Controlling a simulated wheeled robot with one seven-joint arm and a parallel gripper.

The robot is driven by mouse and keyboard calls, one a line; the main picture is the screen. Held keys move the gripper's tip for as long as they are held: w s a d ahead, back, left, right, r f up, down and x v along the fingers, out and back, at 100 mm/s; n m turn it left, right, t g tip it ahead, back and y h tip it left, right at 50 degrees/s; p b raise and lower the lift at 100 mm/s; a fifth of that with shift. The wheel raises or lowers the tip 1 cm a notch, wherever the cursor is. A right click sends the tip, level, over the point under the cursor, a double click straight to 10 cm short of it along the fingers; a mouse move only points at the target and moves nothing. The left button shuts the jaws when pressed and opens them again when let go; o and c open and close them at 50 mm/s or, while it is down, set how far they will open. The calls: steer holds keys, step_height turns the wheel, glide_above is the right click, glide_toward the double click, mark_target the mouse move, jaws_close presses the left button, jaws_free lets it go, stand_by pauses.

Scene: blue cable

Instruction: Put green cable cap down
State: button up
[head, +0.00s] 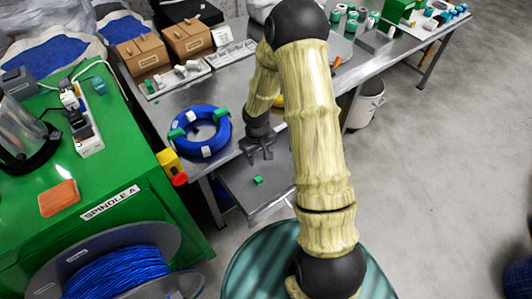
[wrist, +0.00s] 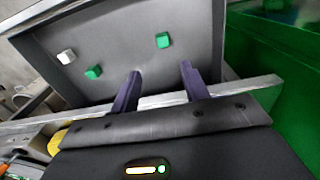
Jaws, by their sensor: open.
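My gripper (head: 259,158) is open and empty at the front edge of the steel table. In the wrist view my gripper (wrist: 160,70) shows two dark fingers spread apart with nothing between them. A small green cap (head: 258,180) lies on the lower grey shelf (head: 238,184), below my gripper. In the wrist view two green caps, one (wrist: 163,40) ahead of the fingers and one (wrist: 93,72) to the left, lie apart on the grey surface (wrist: 125,55). I cannot tell which of them is the head view's cap.
A white cap (wrist: 66,56) lies left of the green ones. A blue cable coil (head: 223,128) with green pieces sits on the steel table, left of my gripper. A green bench (head: 120,165) stands left, with a blue cable spool (head: 122,272) in front. A white bucket (head: 366,103) stands right.

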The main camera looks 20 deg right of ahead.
steer(key=s+r+m+t, duration=0.1)
steer(key=s+r, duration=0.5)
steer(key=r, duration=0.4)
steer(key=s+r+m+t, duration=0.1)
steer(key=s+r+m, duration=0.1)
steer(key=s+r, duration=0.5)
step_height(320, 180, up, 3)
steer(key=shift+s+a+r, duration=0.1)
steer(key=shift+s+a, duration=0.15)
steer(key=shift+a, duration=0.05)
